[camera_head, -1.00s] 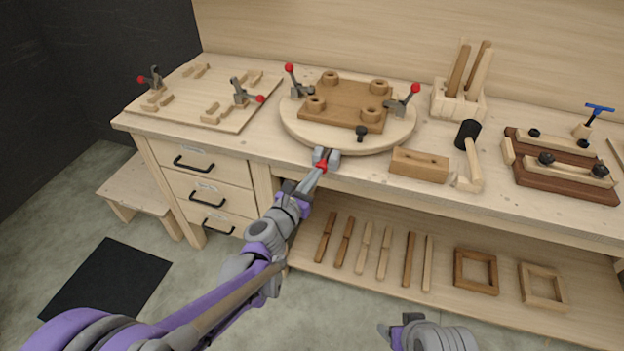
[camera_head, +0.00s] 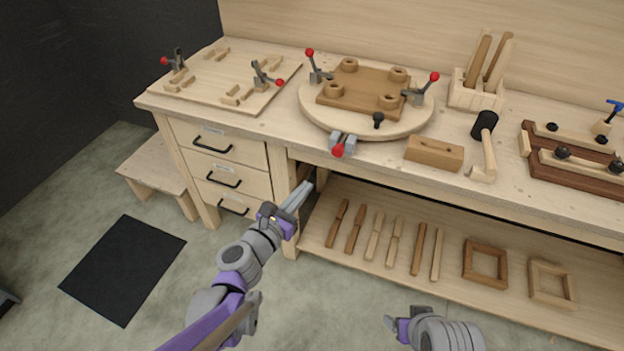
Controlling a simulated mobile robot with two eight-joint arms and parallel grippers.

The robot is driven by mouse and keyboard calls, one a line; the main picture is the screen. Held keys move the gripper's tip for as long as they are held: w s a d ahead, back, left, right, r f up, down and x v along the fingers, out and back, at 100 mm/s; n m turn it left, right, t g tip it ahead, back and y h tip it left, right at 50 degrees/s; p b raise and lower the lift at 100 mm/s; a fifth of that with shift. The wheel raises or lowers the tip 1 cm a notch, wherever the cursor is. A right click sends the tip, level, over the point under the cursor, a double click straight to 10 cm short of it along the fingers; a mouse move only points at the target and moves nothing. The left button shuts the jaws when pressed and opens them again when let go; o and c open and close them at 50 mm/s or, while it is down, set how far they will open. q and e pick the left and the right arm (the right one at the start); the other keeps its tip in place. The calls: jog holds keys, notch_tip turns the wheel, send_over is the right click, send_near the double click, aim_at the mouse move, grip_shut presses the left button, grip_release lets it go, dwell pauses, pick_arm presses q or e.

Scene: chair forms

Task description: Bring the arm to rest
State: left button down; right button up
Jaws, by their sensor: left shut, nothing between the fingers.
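My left gripper (camera_head: 301,194) is in the middle of the head view, in front of the bench and below the edge of its top. Its fingers are together and empty, pointing up and to the right. It is apart from the round wooden turntable (camera_head: 318,112) and from the red-knobbed grey catch (camera_head: 342,145) at the turntable's front. My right gripper (camera_head: 391,322) shows only in part at the bottom edge, low over the floor; its fingers cannot be made out.
The bench top (camera_head: 385,158) carries a fixture board (camera_head: 215,85) at left, a wooden block (camera_head: 434,153), a mallet (camera_head: 485,145) and a tool box (camera_head: 478,95). A lower shelf (camera_head: 345,260) holds wooden strips and frames. A stool (camera_head: 155,172) and black mat (camera_head: 122,268) stand left.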

pick_arm(q)
jog(key=shift+s+a, duration=0.1)
jog(key=shift+s, duration=0.1)
dwell(0.5)
jog(key=s+r+m+g+y+p, duration=0.1)
jog(key=s+m+g+p, duration=0.5)
jog(key=s+m, duration=0.95)
jog(key=s+a+f+m+g+y+p, duration=0.1)
jog(key=s+a+m+g+y+p, duration=0.2)
jog(key=a+m, duration=0.9)
jog(key=s+m+g+y, duration=0.1)
jog(key=s+m+y, duration=0.2)
jog(key=shift+s+a+y, duration=0.15)
jog(key=shift+a+y, duration=0.05)
jog(key=shift+y, duration=0.2)
